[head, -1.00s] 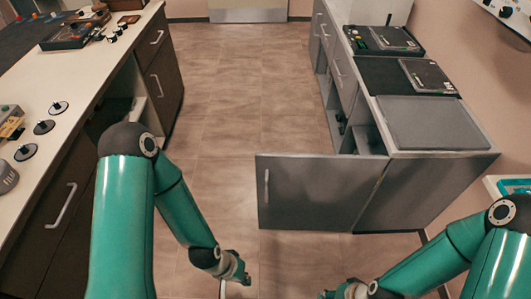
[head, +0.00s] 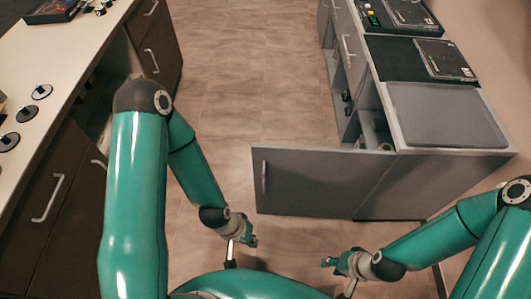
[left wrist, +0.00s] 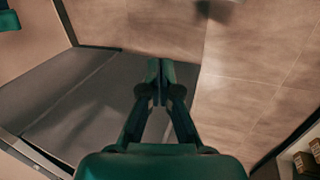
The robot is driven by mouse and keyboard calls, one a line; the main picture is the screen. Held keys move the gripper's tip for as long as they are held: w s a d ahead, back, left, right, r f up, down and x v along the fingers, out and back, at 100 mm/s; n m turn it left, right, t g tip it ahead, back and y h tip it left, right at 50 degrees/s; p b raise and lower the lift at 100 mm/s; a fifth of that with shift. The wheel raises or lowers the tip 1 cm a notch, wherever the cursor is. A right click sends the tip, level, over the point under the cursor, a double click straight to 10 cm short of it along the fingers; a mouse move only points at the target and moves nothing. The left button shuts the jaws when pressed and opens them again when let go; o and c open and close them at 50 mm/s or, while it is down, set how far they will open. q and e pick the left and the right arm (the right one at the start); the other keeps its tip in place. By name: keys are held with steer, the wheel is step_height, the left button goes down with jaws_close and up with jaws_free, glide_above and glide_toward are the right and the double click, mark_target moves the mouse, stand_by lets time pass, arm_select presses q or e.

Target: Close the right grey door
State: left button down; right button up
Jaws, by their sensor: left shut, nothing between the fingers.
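The right grey door (head: 312,184) stands swung open from the grey cabinet (head: 430,185) on the right, sticking out to the left across the aisle. Its pale bar handle (head: 264,177) is near its free left edge. My left gripper (head: 240,252) is below and left of the door in the head view, apart from the handle and shut on nothing. In the left wrist view its closed fingers (left wrist: 160,82) lie in front of a grey panel, apparently the door (left wrist: 100,105). My right gripper (head: 338,275) is below the door; its finger opening is unclear.
A dark brown cabinet (head: 60,215) with a pale top lines the left side. Black devices (head: 445,60) and a grey pad (head: 440,115) lie on the right cabinet's top. Open tiled floor (head: 250,70) runs between the two rows.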

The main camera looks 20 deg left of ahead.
arm_select(q)
steer(key=m+t+h+b, duration=0.6)
steer(key=m+t+b, duration=0.9)
steer(key=m+b, duration=1.7)
glide_toward(274, 149)
steer(key=d+n+b, duration=0.4)
steer(key=n+b, duration=0.2)
steer(key=shift+y, duration=0.4)
steer(key=w, duration=0.4)
steer(key=shift+a+r+b, duration=0.1)
steer(key=shift+a+b, duration=0.1)
steer(key=shift+b, duration=0.15)
steer(key=shift+w+a, duration=0.15)
steer(key=shift+w, duration=0.4)
